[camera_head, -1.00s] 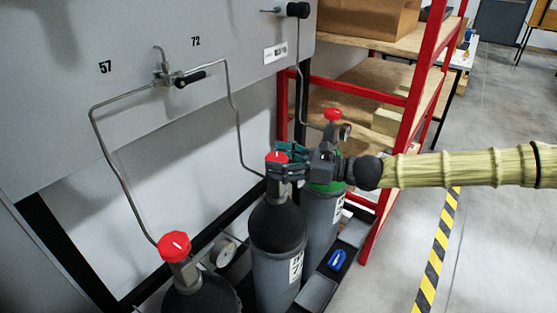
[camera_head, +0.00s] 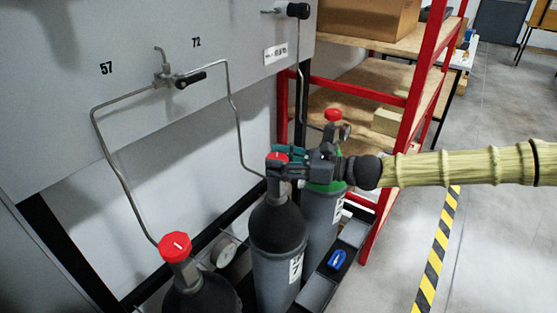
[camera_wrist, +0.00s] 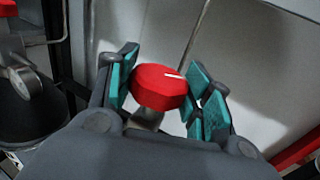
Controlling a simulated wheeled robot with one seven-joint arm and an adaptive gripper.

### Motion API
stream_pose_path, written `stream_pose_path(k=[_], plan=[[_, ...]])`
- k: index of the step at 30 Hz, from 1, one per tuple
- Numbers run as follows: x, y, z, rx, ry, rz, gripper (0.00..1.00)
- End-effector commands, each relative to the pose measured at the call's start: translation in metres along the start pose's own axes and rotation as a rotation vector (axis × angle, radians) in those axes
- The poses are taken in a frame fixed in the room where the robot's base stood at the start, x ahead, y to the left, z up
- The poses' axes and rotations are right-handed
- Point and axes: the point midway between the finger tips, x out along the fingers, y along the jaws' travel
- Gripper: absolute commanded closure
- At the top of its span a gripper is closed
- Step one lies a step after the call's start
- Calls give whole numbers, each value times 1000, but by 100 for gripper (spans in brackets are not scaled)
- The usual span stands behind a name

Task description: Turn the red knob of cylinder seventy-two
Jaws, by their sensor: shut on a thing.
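The middle cylinder (camera_head: 277,245), dark grey with a black shoulder, stands below the panel label 72 (camera_head: 196,42). A pipe runs from the panel valve down towards its top. Its red knob (camera_head: 277,157) is round, with a white line on top. My gripper (camera_head: 287,160) reaches in from the right and is shut on this knob. The white line points right. The fingers hide part of the valve.
A cylinder with a red knob (camera_head: 175,246) stands front left, below label 57 (camera_head: 106,68). A green-shouldered cylinder (camera_head: 319,222) with a red knob stands just behind my gripper. A red-framed shelf (camera_head: 425,85) is at the right. A blue object (camera_head: 337,260) lies on the base. Floor is clear right.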

Motion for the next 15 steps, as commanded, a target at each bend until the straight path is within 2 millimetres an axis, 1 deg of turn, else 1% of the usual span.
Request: stream_pose_path(k=[8,15], plan=[[0,-2,3,-2,2,48,74],[1,-3,5,-3,4,179,74]])
